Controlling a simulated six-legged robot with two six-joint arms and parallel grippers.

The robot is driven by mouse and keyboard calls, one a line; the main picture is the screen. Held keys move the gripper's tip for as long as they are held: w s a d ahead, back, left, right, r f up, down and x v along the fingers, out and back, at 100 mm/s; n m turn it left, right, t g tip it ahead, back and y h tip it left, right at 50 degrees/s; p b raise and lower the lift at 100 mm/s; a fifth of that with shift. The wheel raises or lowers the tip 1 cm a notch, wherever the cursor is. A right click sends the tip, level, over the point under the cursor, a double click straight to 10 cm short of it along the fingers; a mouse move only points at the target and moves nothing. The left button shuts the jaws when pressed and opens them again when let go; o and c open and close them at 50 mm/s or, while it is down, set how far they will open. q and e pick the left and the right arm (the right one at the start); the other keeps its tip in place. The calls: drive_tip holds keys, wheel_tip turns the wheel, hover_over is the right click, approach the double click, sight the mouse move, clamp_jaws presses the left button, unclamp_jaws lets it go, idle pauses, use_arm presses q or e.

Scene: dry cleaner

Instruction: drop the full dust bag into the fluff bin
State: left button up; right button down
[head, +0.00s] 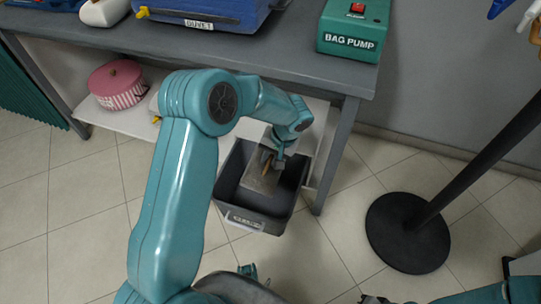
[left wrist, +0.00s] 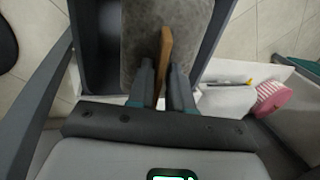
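The full dust bag (head: 259,181) is a grey, fuzzy-looking block with a tan strip on top. It is inside the mouth of the fluff bin (head: 252,221), a dark open box with a label on its front. My left gripper (head: 271,160) is over the bin, its fingers close on both sides of the tan strip. In the left wrist view the grey bag (left wrist: 140,35) lies beyond the fingertips, between the bin's dark walls (left wrist: 90,45). Whether the bag touches the bin floor is hidden. Part of my right arm shows at the lower right; its gripper is not clear.
A grey table (head: 290,70) stands behind the bin, bearing a green bag pump (head: 352,30) and a blue duvet case (head: 205,12). A pink striped box (head: 118,86) sits on the low shelf. A black round stand base (head: 405,235) is on the floor at right.

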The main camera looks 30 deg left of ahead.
use_arm(q)
drive_tip(key=shift+o, duration=1.2)
drive_tip(key=p+v, duration=0.4)
drive_tip(key=v, duration=1.2)
drive_tip(key=shift+d+r, duration=0.15)
